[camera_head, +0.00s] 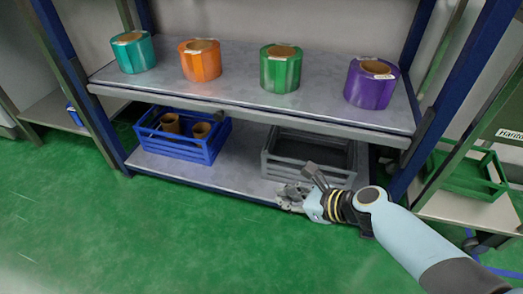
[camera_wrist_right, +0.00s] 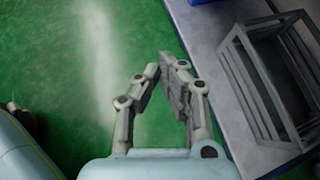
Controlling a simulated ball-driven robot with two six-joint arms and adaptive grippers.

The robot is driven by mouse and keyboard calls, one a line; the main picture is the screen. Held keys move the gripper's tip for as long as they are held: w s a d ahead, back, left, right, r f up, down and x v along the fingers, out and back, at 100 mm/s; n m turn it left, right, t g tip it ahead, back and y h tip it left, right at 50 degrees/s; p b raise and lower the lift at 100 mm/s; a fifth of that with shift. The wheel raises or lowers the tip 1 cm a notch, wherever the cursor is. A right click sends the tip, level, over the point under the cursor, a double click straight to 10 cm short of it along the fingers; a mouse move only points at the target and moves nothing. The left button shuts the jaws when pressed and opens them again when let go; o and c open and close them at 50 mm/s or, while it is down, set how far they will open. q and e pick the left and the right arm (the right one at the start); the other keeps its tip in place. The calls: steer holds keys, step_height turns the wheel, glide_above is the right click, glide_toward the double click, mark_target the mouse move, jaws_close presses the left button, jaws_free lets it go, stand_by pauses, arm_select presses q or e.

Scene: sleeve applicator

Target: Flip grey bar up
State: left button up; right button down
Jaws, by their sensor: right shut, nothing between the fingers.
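A long light grey bar (camera_head: 250,117) runs along the front edge of the upper shelf (camera_head: 225,83), slightly below the shelf surface. My right gripper (camera_head: 285,194) is in front of the lower shelf, below the bar and clear of it. In the right wrist view its fingertips (camera_wrist_right: 161,75) are close together with nothing between them. The bar does not show in the right wrist view. My left gripper is not in view.
Teal (camera_head: 133,53), orange (camera_head: 200,62), green (camera_head: 281,70) and purple (camera_head: 370,85) rolls stand on the upper shelf. A blue crate (camera_head: 180,146) with brown rolls and a grey crate (camera_head: 300,170) sit on the lower shelf. The green floor in front is clear.

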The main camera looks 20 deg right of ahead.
mark_target(221, 113)
arm_select(q)
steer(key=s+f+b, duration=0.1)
steer(key=b, duration=0.3)
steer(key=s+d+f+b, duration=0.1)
steer(key=b, duration=0.3)
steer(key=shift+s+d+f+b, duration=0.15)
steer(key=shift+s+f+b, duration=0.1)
steer(key=shift+b, duration=0.1)
arm_select(e)
steer(key=w+a+r+m+t+y, duration=0.1)
steer(key=w+a+r+t+y, duration=0.1)
steer(key=w, duration=1.1)
steer(key=shift+r+t, duration=0.6)
steer(key=shift+r, duration=0.1)
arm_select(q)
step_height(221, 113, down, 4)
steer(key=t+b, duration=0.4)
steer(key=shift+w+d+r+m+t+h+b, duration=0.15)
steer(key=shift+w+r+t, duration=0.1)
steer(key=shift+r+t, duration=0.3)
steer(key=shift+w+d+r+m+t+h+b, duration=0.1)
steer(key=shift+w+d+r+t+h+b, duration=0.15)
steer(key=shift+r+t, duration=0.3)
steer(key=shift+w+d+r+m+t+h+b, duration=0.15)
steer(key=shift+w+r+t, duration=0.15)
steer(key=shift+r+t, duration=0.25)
arm_select(e)
steer(key=w+a, duration=0.7)
steer(key=w, duration=0.2)
steer(key=shift+r, duration=0.45)
